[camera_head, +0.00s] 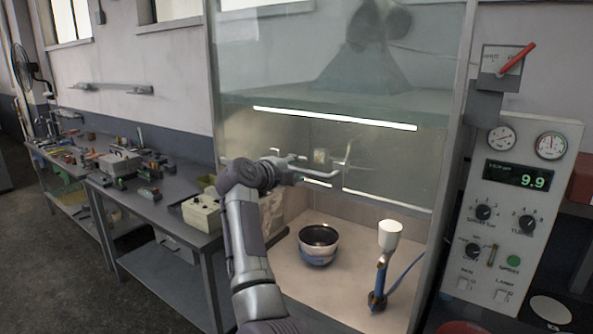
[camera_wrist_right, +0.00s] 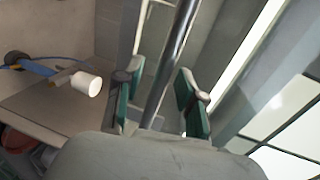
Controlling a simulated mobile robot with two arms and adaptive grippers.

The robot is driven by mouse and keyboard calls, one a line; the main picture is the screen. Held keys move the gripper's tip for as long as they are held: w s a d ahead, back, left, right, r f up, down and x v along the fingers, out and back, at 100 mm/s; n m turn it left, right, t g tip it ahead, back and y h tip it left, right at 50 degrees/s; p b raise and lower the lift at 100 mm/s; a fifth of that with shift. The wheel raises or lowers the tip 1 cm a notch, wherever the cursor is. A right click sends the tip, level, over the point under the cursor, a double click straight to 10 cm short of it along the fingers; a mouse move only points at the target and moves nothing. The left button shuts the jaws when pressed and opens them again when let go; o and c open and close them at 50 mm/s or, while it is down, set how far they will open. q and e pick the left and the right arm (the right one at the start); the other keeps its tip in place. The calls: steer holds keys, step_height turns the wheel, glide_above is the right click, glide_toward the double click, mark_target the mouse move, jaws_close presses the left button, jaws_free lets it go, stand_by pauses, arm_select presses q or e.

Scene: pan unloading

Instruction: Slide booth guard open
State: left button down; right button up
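The booth guard (camera_head: 392,168) is a clear panel across the upper part of the spray booth. Its lower edge hangs above the booth floor, and the space below it looks open. A metal handle bar (camera_wrist_right: 172,65) runs along the guard's lower part. My right gripper (camera_head: 298,171) is at this bar, in front of the guard. In the right wrist view its green-padded fingers (camera_wrist_right: 162,98) are apart, one on each side of the bar, with visible gaps. My left gripper is not in view.
In the booth stand a dark-lined bowl (camera_head: 318,244) and a spray gun with a white cup (camera_head: 390,236). A control panel (camera_head: 522,215) with gauges is at the right. A workbench (camera_head: 160,208) with tools and boxes is at the left.

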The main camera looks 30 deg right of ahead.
steer(key=shift+a, duration=0.15)
steer(key=v, duration=0.7)
stand_by(0.3)
steer(key=shift+a, duration=0.1)
